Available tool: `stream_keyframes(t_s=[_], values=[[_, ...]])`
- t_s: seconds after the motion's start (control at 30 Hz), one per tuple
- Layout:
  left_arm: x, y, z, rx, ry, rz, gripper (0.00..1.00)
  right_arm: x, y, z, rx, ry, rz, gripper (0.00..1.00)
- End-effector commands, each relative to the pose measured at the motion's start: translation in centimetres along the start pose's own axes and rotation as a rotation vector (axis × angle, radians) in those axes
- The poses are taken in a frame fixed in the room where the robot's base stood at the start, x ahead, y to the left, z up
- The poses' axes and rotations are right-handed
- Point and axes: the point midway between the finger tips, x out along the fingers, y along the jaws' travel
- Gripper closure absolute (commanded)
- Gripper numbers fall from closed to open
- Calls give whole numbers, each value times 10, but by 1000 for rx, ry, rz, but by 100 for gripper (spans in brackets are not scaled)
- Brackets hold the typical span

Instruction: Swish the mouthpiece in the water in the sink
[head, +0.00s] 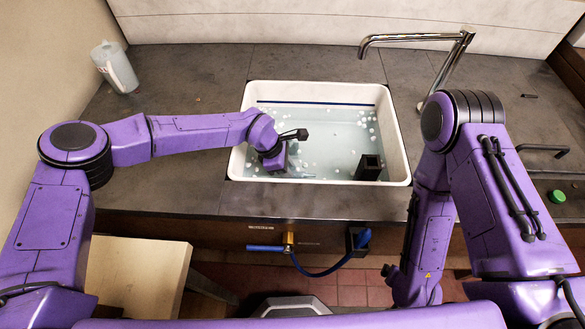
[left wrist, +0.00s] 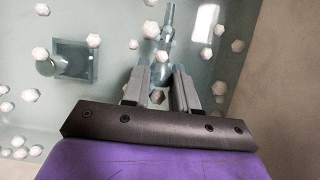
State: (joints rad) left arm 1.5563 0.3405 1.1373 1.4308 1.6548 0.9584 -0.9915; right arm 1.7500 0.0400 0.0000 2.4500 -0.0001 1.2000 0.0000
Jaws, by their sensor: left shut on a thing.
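The sink (head: 398,150) is a white basin set in the dark counter, filled with pale, clear water (head: 330,125). My left gripper (head: 292,174) reaches down into the sink near its front left part. In the left wrist view its fingers (left wrist: 161,82) are closed around the mouthpiece (left wrist: 163,42), a slim, flared piece that looks blue-grey in the water. The mouthpiece extends ahead of the fingers and appears to be under the water. In the head view the mouthpiece is small and mostly hidden by the gripper. My right gripper is out of view; only its arm shows.
White bits (head: 362,133) are scattered in the water. A dark square block (head: 369,168) stands at the sink's front right. A chrome faucet (head: 420,38) rises behind. A pale jug (head: 115,68) stands at the back left. The counter left of the sink is mostly clear.

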Motion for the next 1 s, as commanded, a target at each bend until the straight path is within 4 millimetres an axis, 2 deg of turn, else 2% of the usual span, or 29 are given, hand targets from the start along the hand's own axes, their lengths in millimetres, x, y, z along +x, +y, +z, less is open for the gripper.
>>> stream_keyframes(t_s=[0.23,0.53,1.0], values=[[-5,0,-10,0,0,0,100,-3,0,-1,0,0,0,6],[-4,0,-11,1,0,0,100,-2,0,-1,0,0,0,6],[4,0,7,2,0,1,100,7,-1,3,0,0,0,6]])
